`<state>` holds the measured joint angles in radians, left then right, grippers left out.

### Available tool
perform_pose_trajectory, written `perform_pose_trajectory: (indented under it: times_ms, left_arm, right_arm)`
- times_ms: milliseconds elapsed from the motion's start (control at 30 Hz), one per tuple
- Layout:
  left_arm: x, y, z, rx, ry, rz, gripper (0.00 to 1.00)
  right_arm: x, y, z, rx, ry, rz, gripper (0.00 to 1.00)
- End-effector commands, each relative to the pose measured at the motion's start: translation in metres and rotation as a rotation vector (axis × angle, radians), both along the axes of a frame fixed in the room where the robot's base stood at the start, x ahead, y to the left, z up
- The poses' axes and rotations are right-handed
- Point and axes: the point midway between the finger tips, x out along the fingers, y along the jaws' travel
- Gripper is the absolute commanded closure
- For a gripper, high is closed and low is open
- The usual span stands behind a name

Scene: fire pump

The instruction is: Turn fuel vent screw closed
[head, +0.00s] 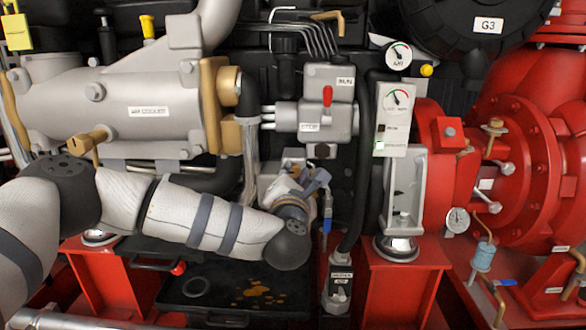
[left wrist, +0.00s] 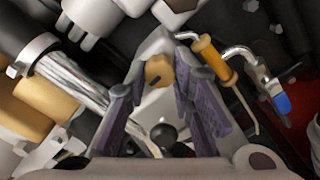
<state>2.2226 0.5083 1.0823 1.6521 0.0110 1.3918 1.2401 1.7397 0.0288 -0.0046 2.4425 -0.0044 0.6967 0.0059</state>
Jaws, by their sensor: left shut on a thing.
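My left arm comes in from the left in the head view. My left gripper (head: 312,178) is at the grey housing below the grey block with the red lever. In the left wrist view the gripper (left wrist: 160,66) has its two purple-padded fingers converging on a small brass-coloured screw head (left wrist: 157,71). I take this to be the fuel vent screw, and the fingers are shut on it. A dark slot or mark shows on its right side. In the head view the wrist and fingers largely hide the screw. My right gripper is in neither view.
A brass-coloured cylinder (left wrist: 213,57) and a bent metal pipe with a blue end (left wrist: 281,102) stand close right of the fingers. A red-levered grey block (head: 326,117) is above. A black hose (head: 361,190) runs to the right. A black tray (head: 225,290) lies below.

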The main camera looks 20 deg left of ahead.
Motion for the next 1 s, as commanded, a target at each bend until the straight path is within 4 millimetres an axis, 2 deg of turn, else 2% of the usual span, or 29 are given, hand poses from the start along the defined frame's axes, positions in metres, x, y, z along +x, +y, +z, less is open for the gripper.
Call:
perform_pose_trajectory:
  times_ms: [33,1000]
  left_arm:
    - [0.000,0.000,0.006,0.043,0.007,0.001,1.00]
    - [0.000,0.000,0.008,0.931,0.259,0.004,1.00]
  right_arm:
    - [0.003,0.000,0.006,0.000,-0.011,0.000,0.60]
    - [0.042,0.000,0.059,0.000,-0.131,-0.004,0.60]
